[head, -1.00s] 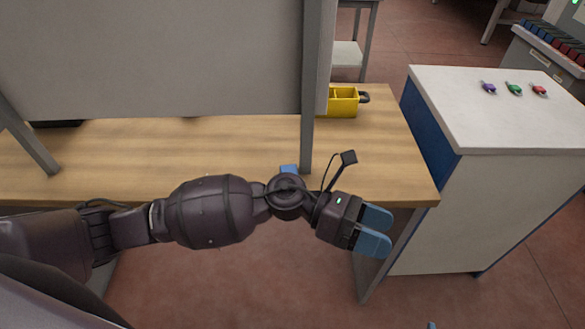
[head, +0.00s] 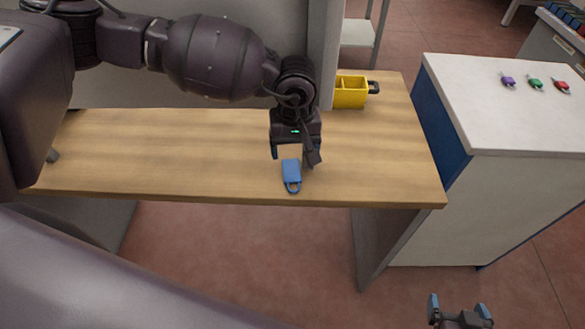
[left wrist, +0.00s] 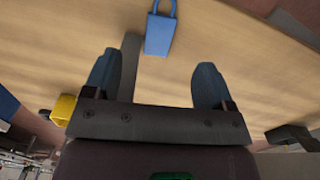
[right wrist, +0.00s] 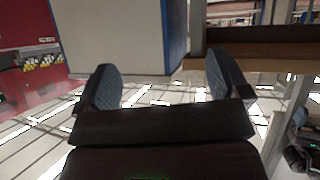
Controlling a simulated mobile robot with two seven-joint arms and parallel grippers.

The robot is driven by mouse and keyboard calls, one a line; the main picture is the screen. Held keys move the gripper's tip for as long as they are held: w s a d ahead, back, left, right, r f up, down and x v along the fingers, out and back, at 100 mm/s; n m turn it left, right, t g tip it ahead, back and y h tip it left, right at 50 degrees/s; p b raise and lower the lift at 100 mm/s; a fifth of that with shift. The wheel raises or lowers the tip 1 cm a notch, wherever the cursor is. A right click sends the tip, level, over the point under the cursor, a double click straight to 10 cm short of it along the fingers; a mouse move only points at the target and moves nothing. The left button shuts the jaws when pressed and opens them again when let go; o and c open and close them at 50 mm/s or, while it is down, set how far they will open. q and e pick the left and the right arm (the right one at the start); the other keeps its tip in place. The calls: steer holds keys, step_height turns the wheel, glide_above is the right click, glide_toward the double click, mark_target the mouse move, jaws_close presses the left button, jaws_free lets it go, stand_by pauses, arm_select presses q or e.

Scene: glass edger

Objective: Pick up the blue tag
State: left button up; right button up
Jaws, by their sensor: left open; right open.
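The blue tag (head: 291,173), shaped like a padlock with a loop, lies flat on the wooden table near its front edge. My left gripper (head: 295,152) is just behind and above it, fingers open and empty. In the left wrist view the tag (left wrist: 159,33) lies ahead of the open left fingers (left wrist: 155,85), between their lines and apart from both. My right gripper (head: 461,310) is low at the bottom of the head view, in front of the table, open and empty. It also shows open in the right wrist view (right wrist: 165,85).
A yellow bin (head: 350,92) stands at the table's back right, right of a grey upright panel (head: 325,55). A white-topped cabinet (head: 500,110) stands to the right, with purple, green and red tags (head: 536,83) on it. The wooden table (head: 180,150) is clear left of the tag.

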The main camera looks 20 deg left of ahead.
arm_select(q)
glide_above(293, 180)
steer(key=f, duration=0.4)
steer(key=shift+s+d+f, duration=0.15)
steer(key=shift+d+f, duration=0.05)
steer(key=f, duration=0.1)
steer(key=f+p, duration=0.1)
steer(key=f, duration=0.3)
steer(key=shift+a+f+p, duration=0.15)
steer(key=shift+a+p, duration=0.1)
steer(key=shift+p, duration=0.15)
steer(key=shift+f, duration=0.35)
arm_select(e)
steer(key=shift+s+d+r, duration=0.1)
steer(key=shift+s+r, duration=0.3)
steer(key=shift+s, duration=0.15)
arm_select(q)
steer(key=shift+f, duration=0.1)
arm_select(e)
steer(key=shift+f, duration=0.25)
arm_select(q)
steer(key=c, duration=1.1)
steer(key=shift+o, duration=0.2)
arm_select(e)
steer(key=shift+r, duration=0.1)
